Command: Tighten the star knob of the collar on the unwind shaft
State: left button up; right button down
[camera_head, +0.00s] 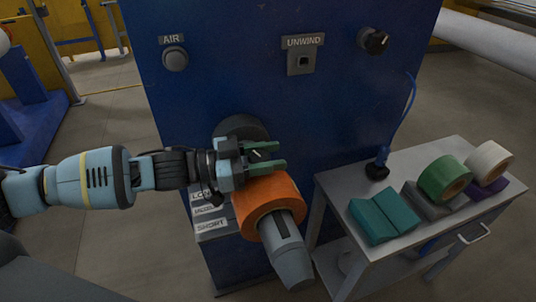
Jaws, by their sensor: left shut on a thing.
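The unwind shaft (287,257) sticks out from the blue machine, its grey end pointing down and toward me. An orange roll (267,197) sits around the shaft. A dark round collar or flange (238,125) shows behind the roll, partly covered by my gripper. My left gripper (265,157) reaches in from the left, above the orange roll, with its green fingers closed around a small dark knob (258,154) bearing a pale mark. The fingers hide most of the knob, so its star shape cannot be made out. My right gripper is out of view.
The blue panel carries an AIR button (175,59), an UNWIND switch (302,61) and a black knob (374,41). Label plates (211,226) sit left of the roll. A grey cart (410,158) at right holds teal blocks (385,216), a green roll (445,178) and a white roll (489,162).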

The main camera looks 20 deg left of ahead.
pick_arm(q)
jog(key=shift+g, duration=0.3)
jog(key=shift+r+m+g+h, duration=0.15)
jog(key=shift+m+g+h, duration=0.35)
jog(key=shift+m+g, duration=0.2)
jog(key=shift+s+m+g, duration=0.1)
jog(key=shift+m+g, duration=0.4)
jog(key=shift+g, duration=0.3)
jog(key=shift+s+m+g+h, duration=0.1)
jog(key=shift+m+g+h, duration=0.25)
jog(key=shift+g, duration=0.25)
jog(key=o, duration=1)
jog(key=shift+f, duration=0.2)
